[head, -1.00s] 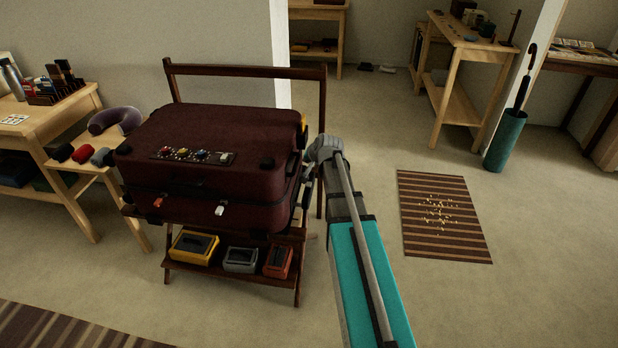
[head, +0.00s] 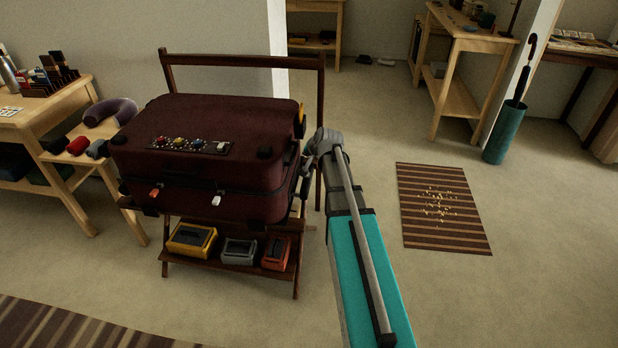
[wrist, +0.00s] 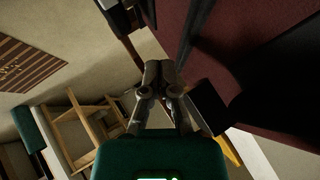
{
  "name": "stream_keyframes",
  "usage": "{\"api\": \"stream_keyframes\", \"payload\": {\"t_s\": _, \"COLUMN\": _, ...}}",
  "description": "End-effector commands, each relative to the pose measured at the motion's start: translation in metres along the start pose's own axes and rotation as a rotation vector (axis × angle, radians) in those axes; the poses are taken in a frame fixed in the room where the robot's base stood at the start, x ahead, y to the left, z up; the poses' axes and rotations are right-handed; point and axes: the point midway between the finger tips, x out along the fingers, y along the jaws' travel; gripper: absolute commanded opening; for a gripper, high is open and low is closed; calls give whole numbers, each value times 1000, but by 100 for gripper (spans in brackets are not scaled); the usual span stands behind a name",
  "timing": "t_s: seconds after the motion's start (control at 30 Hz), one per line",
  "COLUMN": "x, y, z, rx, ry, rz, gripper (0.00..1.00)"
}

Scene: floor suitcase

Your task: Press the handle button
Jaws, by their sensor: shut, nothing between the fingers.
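A dark maroon suitcase (head: 215,115) lies flat on a dark wooden luggage rack (head: 240,59). Its top has a panel (head: 190,145) of coloured knobs and a white switch. An orange tab (head: 154,193) and a white tab (head: 216,200) show on its front. A yellow part (head: 301,120) sits at its right edge and probably shows in the wrist view too (wrist: 232,150). My gripper (wrist: 158,70) is shut and empty, beside the suitcase's right side; in the head view my arm mostly hides it. I cannot make out the handle button, nor tell whether the fingertips touch the suitcase.
Yellow, grey and orange boxes sit on the rack's lower shelf (head: 225,262). A wooden table (head: 60,110) stands at left, another (head: 470,42) at back right. A teal umbrella stand (head: 505,132) is at right. A striped mat (head: 440,208) lies on open floor right of my arm.

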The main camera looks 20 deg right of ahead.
Motion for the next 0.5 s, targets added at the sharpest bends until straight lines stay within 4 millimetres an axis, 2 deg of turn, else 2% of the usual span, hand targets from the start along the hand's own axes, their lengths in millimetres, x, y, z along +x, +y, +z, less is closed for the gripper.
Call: {"api": "stream_keyframes", "payload": {"t_s": 0.5, "x": 32, "y": 24, "z": 23, "rx": 1, "ry": 1, "rz": 1, "gripper": 0}}
